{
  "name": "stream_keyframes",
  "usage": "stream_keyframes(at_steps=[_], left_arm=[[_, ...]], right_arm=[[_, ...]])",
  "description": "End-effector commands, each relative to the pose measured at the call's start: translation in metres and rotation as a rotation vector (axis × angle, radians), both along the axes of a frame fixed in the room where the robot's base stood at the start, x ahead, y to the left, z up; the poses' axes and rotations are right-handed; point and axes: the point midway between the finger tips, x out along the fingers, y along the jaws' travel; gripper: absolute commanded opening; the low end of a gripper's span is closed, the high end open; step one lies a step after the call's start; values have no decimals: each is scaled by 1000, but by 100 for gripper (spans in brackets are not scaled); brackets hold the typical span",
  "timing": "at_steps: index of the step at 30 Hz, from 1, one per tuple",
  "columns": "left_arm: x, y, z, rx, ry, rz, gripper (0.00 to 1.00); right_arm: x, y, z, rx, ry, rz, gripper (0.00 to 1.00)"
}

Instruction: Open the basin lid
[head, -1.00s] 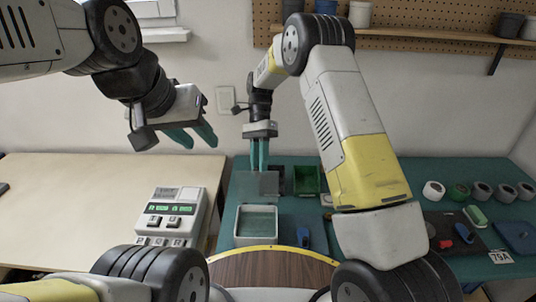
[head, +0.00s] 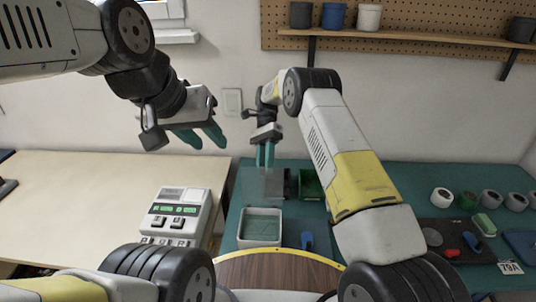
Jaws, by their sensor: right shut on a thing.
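The basin (head: 241,241) is a white square tub on the green mat, and its top is uncovered, showing a grey-green inside. The lid (head: 275,185) is a thin grey, see-through-looking plate behind the basin, apart from it. My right gripper (head: 265,163) points down from above and is shut on the lid; the fingertips partly blend with it. I cannot tell whether the lid touches the mat. My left gripper (head: 208,138) hangs in the air to the left, fingers apart and empty.
A green bin (head: 311,184) stands right of the lid. A blue-handled tool (head: 307,240) lies right of the basin. A grey device with buttons (head: 178,214) is on the wooden table (head: 90,195) at left. Several spools (head: 441,197) stand at right.

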Motion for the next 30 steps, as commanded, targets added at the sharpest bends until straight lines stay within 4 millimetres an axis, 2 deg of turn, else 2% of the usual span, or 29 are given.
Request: stream_keyframes(at_steps=[1,2,3,5,6,17,20,24,30], left_arm=[[0,0,0,0,0,0,36],[0,0,0,0,0,0,36],[0,0,0,0,0,0,36],[0,0,0,0,0,0,36],[0,0,0,0,0,0,36],[0,0,0,0,0,0,36],[0,0,0,0,0,0,36],[0,0,0,0,0,0,36],[0,0,0,0,0,0,36]], right_arm=[[-3,10,-10,13,-2,-2,0],[-3,10,-10,13,-2,-2,0],[-3,10,-10,14,-2,-1,30],[-3,10,-10,13,-2,-2,42],[-3,9,-10,13,-1,-1,45],[-2,6,-8,9,-4,-4,45],[-1,7,2,9,-5,-3,45],[-1,10,29,14,-6,-1,45],[-30,5,32,11,-1,-1,45]])
